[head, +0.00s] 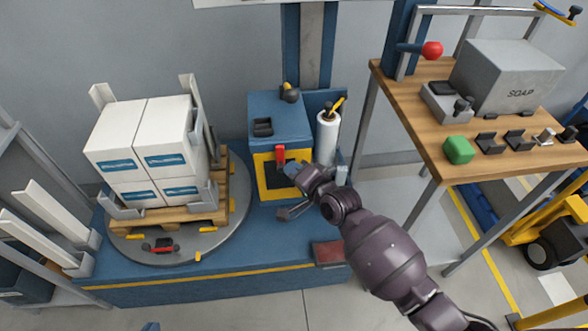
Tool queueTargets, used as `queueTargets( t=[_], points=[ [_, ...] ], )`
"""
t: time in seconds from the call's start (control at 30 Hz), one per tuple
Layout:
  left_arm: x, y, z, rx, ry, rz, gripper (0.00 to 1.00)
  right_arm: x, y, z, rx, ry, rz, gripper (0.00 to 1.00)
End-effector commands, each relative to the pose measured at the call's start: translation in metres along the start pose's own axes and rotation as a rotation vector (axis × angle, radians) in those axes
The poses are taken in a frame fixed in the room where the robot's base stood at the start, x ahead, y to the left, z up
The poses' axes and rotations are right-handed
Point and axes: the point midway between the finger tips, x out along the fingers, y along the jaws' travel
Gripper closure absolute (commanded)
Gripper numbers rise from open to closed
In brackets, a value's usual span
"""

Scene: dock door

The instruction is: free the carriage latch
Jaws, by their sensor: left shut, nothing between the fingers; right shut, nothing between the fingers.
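The carriage is a blue housing (283,112) with a yellow-framed front (262,183) beside the mast. A small red lever (280,154), which looks like the latch, stands upright at the top of the yellow frame. My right gripper (287,189) is shut and empty in front of the yellow frame, just below and right of the red lever. It covers part of the frame, and I cannot tell whether it touches it. A white film roll (327,138) stands right of the housing. My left gripper is not recognisable in view.
A pallet (211,214) of white boxes (154,143) stands on the round turntable (231,232) at left. A wooden workbench (408,118) at right holds a grey SOAP box (505,75) and a green block (458,150). A yellow truck (525,226) stands at far right.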

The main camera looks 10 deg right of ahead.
Motion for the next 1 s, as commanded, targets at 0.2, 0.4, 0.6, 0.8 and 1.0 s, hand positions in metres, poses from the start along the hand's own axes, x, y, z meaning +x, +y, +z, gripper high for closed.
queueTargets(
  t=[0.2,0.4,0.6,0.8,1.0],
  points=[
    [0.001,-0.001,0.005,0.003,-0.009,0.001,1.00,0.001,0.003,0.002,0.027,-0.002,-0.015,1.00],
    [0.002,-0.003,0.008,0.015,-0.013,0.002,1.00,0.002,0.003,0.003,0.056,-0.002,-0.034,1.00],
    [0.004,-0.004,0.013,0.020,-0.022,0.003,1.00,0.003,0.003,0.005,0.090,-0.002,-0.055,1.00],
    [0.008,-0.003,0.017,0.019,-0.027,0.005,1.00,0.004,0.005,0.007,0.130,-0.002,-0.080,1.00],
    [0.012,-0.001,0.033,0.016,-0.056,0.007,1.00,0.006,0.009,0.012,0.207,-0.004,-0.125,1.00]
  ],
)
